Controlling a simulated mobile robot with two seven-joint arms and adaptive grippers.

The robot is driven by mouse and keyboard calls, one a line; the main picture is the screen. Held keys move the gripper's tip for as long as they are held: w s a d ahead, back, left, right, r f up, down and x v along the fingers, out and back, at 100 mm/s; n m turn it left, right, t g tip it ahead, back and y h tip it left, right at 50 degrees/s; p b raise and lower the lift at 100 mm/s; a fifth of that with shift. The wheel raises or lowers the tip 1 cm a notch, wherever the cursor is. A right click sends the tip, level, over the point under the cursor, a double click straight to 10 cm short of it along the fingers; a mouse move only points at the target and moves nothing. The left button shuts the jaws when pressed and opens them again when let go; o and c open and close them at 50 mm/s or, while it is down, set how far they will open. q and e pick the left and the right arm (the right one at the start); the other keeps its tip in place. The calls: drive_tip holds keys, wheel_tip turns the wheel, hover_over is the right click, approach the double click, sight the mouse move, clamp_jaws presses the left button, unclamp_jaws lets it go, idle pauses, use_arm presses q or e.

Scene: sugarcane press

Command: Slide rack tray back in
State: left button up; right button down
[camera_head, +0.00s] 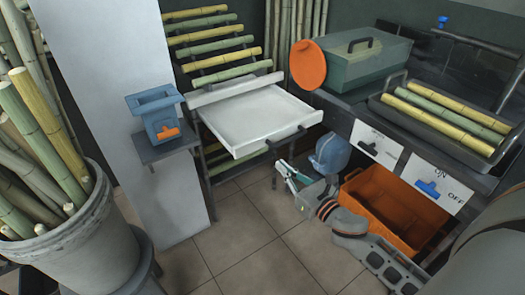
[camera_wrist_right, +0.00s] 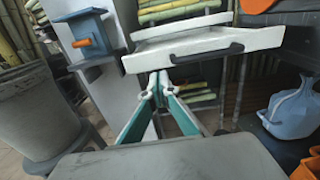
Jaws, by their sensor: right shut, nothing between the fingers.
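The white rack tray (camera_head: 250,117) sticks out of the bamboo rack (camera_head: 212,43) at a slight tilt. It has a dark handle (camera_head: 287,140) along its front edge. In the right wrist view the tray's front (camera_wrist_right: 150,60) and handle (camera_wrist_right: 208,54) are above and beyond my fingers. My right gripper (camera_head: 281,165) is just in front of and below the tray's front edge, apart from the handle as far as I can tell. Its teal fingers meet at the tips in the wrist view (camera_wrist_right: 158,78), with nothing between them. My left gripper is not in view.
A blue hopper (camera_head: 157,115) stands on a small shelf left of the tray. A blue bag-like item (camera_head: 331,152) and an orange crate (camera_head: 385,211) are right of my right gripper. A grey bucket of cane (camera_head: 75,255) stands at left. The tiled floor in the middle is clear.

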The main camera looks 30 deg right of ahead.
sight(259, 145)
drive_tip(key=w, duration=0.8)
drive_tip(key=shift+w+a+f+b, duration=0.1)
drive_tip(key=shift+w+a+b, duration=0.1)
drive_tip(key=shift+a+b, duration=0.15)
drive_tip(key=shift+w+a, duration=0.1)
drive_tip(key=shift+w, duration=0.55)
drive_tip(key=shift+w, duration=0.1)
